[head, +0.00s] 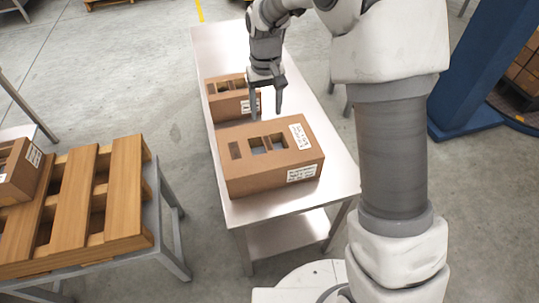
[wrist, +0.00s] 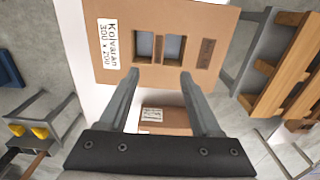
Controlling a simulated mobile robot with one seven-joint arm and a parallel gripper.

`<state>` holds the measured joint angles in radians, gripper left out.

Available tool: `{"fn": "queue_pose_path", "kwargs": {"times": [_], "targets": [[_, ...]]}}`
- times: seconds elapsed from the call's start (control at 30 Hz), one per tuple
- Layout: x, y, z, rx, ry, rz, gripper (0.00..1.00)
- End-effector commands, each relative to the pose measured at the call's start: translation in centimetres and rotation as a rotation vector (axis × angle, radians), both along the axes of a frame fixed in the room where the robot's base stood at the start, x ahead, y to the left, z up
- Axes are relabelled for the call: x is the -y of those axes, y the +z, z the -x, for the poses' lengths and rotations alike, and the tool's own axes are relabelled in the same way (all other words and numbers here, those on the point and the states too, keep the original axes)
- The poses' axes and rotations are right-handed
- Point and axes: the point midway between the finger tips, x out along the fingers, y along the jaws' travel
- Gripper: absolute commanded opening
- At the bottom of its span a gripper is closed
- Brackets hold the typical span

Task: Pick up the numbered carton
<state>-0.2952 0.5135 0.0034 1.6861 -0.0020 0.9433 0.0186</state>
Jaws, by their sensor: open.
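A large brown carton (head: 250,178) lies on the near half of the steel table. Its top has two openings side by side, a brown patch and a white label; another white label is on its front. My gripper (head: 267,113) is open and empty, pointing down by the gap between the cartons. In the wrist view its fingertips (wrist: 159,75) overlap the large carton's edge.
The steel table (head: 340,182) is bare along its right side and far end. At left, a wooden pallet (head: 125,190) rests on a grey stand and bears another carton (head: 22,165). A blue post (head: 480,70) stands at right. Grey floor lies between the table and the pallet stand.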

Motion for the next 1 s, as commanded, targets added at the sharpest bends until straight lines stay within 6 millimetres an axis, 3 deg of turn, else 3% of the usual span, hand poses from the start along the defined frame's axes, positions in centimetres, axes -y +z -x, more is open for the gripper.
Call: {"fn": "queue_pose_path", "kwargs": {"times": [0.03,0.3,0.67,1.0], "targets": [[0.0,-1.7,0.1,-0.003,0.000,0.001,0.65],[0.0,-7.1,0.1,-0.002,-0.001,0.001,0.65],[0.1,-9.7,0.0,0.001,-0.001,0.000,0.65],[0.4,-14.1,0.0,0.000,-0.001,0.000,0.65]]}}
